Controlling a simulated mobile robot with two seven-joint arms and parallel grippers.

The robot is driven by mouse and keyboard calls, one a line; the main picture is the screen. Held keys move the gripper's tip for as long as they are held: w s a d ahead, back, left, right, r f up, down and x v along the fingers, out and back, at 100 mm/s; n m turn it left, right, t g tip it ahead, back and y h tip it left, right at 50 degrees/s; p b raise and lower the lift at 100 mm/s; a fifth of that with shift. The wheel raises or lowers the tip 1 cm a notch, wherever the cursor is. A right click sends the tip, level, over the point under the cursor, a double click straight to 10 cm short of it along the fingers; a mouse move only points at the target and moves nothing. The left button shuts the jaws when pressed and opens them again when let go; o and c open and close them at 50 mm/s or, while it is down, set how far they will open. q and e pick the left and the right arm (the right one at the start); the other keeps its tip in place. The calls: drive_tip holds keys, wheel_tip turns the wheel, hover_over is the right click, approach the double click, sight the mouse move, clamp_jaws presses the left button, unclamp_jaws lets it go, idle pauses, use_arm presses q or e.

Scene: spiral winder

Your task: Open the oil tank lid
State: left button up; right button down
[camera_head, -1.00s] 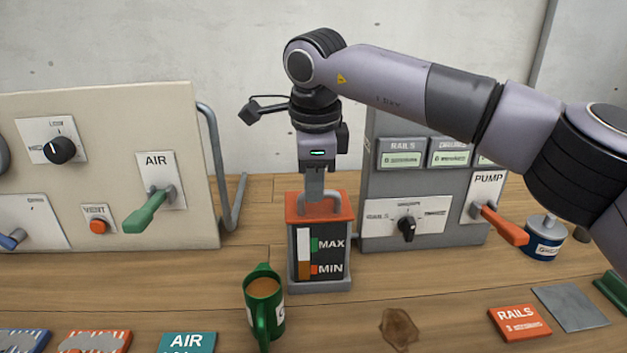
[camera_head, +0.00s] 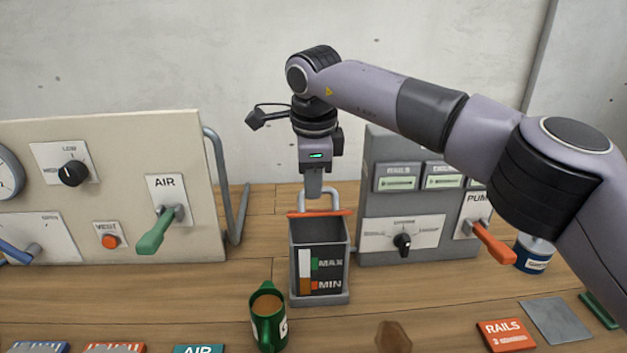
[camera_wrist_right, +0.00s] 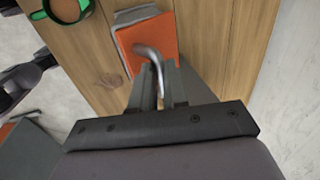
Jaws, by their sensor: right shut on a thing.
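The oil tank (camera_head: 348,262) is a grey box with a MAX/MIN level window on its front, standing mid-table. Its orange lid (camera_head: 320,213) is up off the opening, seen nearly edge-on at the back top of the tank. The dark inside of the tank shows. I cannot tell whether the lid still touches the back rim. My right gripper (camera_head: 313,192) comes from above and is shut on the lid's grey loop handle (camera_head: 334,196). In the right wrist view the lid (camera_wrist_right: 140,38) and its handle (camera_wrist_right: 152,56) sit at the fingertips (camera_wrist_right: 164,98). My left gripper is out of view.
A green mug (camera_head: 268,325) of brown drink stands just in front of the tank, to the left. The AIR panel (camera_head: 110,190) is at left, the grey PUMP panel (camera_head: 400,212) close at right.

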drive_tip(key=shift+w, duration=0.95)
drive_tip(key=c, duration=1.4)
unclamp_jaws()
drive_tip(key=shift+o, duration=1.4)
drive_tip(key=shift+w, duration=0.2)
drive_tip(key=shift+s+r, duration=0.1)
drive_tip(key=shift+s, duration=0.05)
drive_tip(key=v, duration=0.7)
